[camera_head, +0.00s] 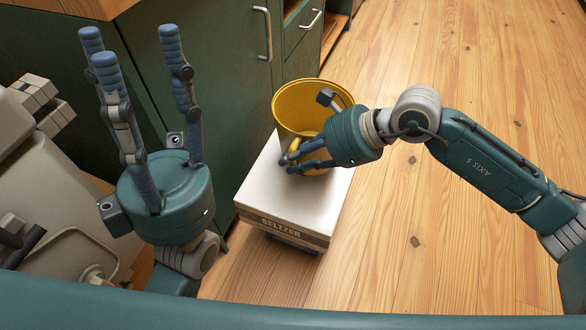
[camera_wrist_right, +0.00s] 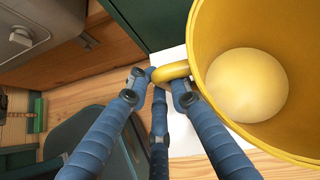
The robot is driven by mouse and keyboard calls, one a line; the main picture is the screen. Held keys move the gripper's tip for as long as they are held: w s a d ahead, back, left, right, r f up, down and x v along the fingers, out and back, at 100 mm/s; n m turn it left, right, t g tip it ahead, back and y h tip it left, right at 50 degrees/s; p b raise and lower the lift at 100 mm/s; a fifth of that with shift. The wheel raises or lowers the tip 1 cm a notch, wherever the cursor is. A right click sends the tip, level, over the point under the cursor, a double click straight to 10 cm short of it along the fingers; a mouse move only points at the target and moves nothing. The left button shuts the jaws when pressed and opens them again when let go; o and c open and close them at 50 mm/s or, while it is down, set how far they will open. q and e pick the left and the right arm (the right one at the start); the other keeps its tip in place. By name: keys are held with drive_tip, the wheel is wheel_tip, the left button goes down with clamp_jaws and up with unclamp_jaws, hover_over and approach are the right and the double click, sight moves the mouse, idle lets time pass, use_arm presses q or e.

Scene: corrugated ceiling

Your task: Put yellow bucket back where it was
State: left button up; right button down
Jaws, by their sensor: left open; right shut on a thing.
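The yellow bucket (camera_head: 290,105) is upright over the white seltzer box (camera_head: 262,190) in the head view. I cannot tell whether its base rests on the box top. My right gripper (camera_head: 292,158) is shut on the bucket's handle. The right wrist view shows the fingers (camera_wrist_right: 158,84) around the curved yellow handle (camera_wrist_right: 168,72), with the open bucket (camera_wrist_right: 220,50) at the right. The bucket's inside looks empty. My left gripper (camera_head: 131,48) is open and empty, its fingers pointing up at the left, apart from the bucket.
Dark green cabinets (camera_head: 222,90) with metal handles (camera_head: 264,35) stand just behind and left of the box. A beige machine (camera_head: 45,175) is at the far left, beside my left gripper. The wooden floor (camera_head: 480,80) is clear at the right.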

drive_tip(key=shift+f+b, duration=0.35)
drive_tip(key=shift+f, duration=1.35)
